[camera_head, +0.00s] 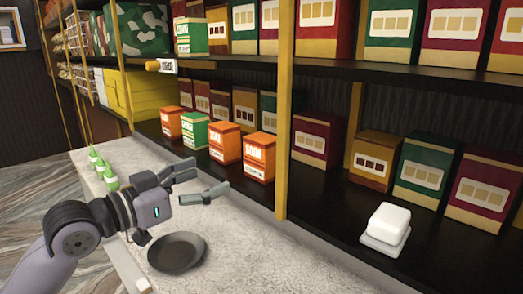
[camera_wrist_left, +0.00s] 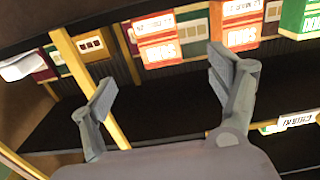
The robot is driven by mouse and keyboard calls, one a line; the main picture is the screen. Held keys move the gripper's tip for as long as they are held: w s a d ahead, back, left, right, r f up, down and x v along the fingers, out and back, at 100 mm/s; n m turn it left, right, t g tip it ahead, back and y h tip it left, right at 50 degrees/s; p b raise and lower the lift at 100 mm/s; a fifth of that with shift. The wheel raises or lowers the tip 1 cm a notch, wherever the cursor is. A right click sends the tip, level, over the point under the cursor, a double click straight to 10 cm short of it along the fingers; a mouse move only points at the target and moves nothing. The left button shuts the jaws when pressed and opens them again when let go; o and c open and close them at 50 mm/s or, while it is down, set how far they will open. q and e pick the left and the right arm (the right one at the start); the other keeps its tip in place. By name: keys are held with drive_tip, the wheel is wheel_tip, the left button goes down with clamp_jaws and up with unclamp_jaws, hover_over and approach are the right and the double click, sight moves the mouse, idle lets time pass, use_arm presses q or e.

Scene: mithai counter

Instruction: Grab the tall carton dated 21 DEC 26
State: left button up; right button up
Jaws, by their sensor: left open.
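Orange cartons with white labels stand on the lower shelf, at its front edge: one at left (camera_head: 171,122), one in the middle (camera_head: 225,142), one at right (camera_head: 259,158). A green carton (camera_head: 195,130) stands among them; another green carton (camera_head: 191,38) is on the upper shelf. I cannot read a date on any, so I cannot tell which is dated 21 DEC 26. My left gripper (camera_head: 205,182) is open and empty, above the counter in front of these cartons. In the left wrist view, two orange cartons (camera_wrist_left: 155,45) (camera_wrist_left: 238,25) show beyond the open fingers (camera_wrist_left: 163,80), apart from them.
A dark round dish (camera_head: 176,252) lies on the pale counter (camera_head: 245,250) below the gripper. Green bottles (camera_head: 101,165) stand at its left end. A yellow post (camera_head: 284,120) rises right of the cartons. A white block on a tray (camera_head: 385,228) sits further right.

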sight(253, 156)
drive_tip(key=s+r+g+p, duration=0.1)
drive_tip(key=s+r+p, duration=0.2)
drive_tip(key=s, duration=0.6)
use_arm(q)
drive_tip(key=x, duration=0.8)
drive_tip(key=shift+s+d+r, duration=0.35)
drive_tip(key=shift+d+r, duration=0.05)
drive_tip(key=p+x, duration=0.1)
drive_tip(key=x, duration=0.1)
drive_tip(key=shift+w+d+f, duration=0.1)
drive_tip(key=shift+w+f, duration=0.05)
drive_tip(key=shift+w, duration=0.1)
drive_tip(key=shift+w+d+p, duration=0.15)
drive_tip(key=shift+p, duration=0.2)
drive_tip(key=p+x, duration=0.2)
drive_tip(key=x, duration=0.2)
drive_tip(key=shift+w, duration=0.3)
drive_tip(key=shift+w+d, duration=0.1)
drive_tip(key=shift+w, duration=0.05)
drive_tip(key=shift+c, duration=1.6)
drive_tip(key=c, duration=1.1)
use_arm(e)
drive_tip(key=shift+w+d+r, duration=0.2)
drive_tip(key=shift+w+r, duration=1.8)
drive_tip(key=shift+r, duration=0.15)
